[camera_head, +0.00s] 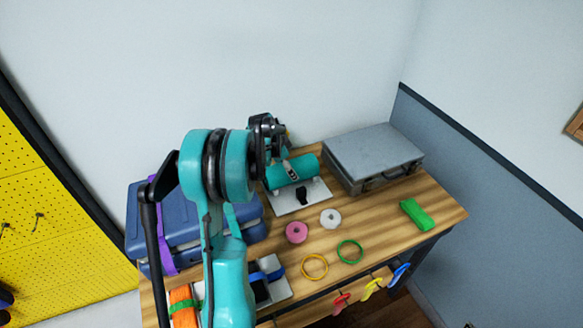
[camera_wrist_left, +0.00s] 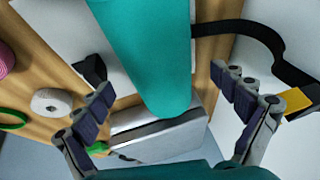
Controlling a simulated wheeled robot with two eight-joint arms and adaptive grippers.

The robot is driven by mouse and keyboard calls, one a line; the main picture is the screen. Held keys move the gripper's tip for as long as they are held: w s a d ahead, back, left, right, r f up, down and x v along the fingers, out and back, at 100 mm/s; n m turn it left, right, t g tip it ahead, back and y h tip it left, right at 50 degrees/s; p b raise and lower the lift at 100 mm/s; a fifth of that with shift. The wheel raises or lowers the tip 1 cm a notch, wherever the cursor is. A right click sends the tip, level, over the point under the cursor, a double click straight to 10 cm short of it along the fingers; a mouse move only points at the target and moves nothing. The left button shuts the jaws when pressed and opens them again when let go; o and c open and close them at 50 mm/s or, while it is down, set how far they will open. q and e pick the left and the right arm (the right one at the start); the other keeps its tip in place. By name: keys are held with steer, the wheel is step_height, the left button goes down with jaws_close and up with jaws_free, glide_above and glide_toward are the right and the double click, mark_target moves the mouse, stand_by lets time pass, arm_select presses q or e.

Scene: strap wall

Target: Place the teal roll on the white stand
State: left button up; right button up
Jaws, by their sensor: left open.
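The teal roll (camera_head: 308,166) lies over the rear part of the white stand (camera_head: 285,207), which has a black strap (camera_head: 302,195). I cannot tell whether the roll touches the stand. My left gripper (camera_head: 287,165) is at the roll, partly hidden by its own wrist in the head view. In the left wrist view the teal roll (camera_wrist_left: 150,45) runs between the widely spread fingers of my left gripper (camera_wrist_left: 163,88). The fingers are open, with gaps to the roll on both sides. The black strap also shows there (camera_wrist_left: 255,32). My right gripper is not in view.
A grey case (camera_head: 373,155) stands right of the stand, a blue case (camera_head: 165,225) left. A pink roll (camera_head: 297,232), white roll (camera_head: 330,218), yellow ring (camera_head: 314,267), green ring (camera_head: 350,251) and green block (camera_head: 417,214) lie in front. The right front table is mostly clear.

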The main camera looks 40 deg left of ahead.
arm_select(q)
steer(key=p+v, duration=0.1)
steer(key=v, duration=0.5)
steer(key=shift+r, duration=0.15)
steer(key=shift+s+d+r, duration=0.15)
steer(key=shift+r, duration=0.1)
steer(key=s+d+r+n, duration=0.1)
steer(key=s+d+r, duration=0.25)
steer(key=d, duration=0.55)
steer(key=s+d+r+n, duration=0.15)
steer(key=d+r, duration=0.25)
steer(key=d, duration=0.5)
steer(key=s+d+f+n+t, duration=0.2)
steer(key=s+d+n, duration=0.1)
steer(key=s+d, duration=1)
steer(key=shift+s+d, duration=0.35)
steer(key=shift+d, duration=0.1)
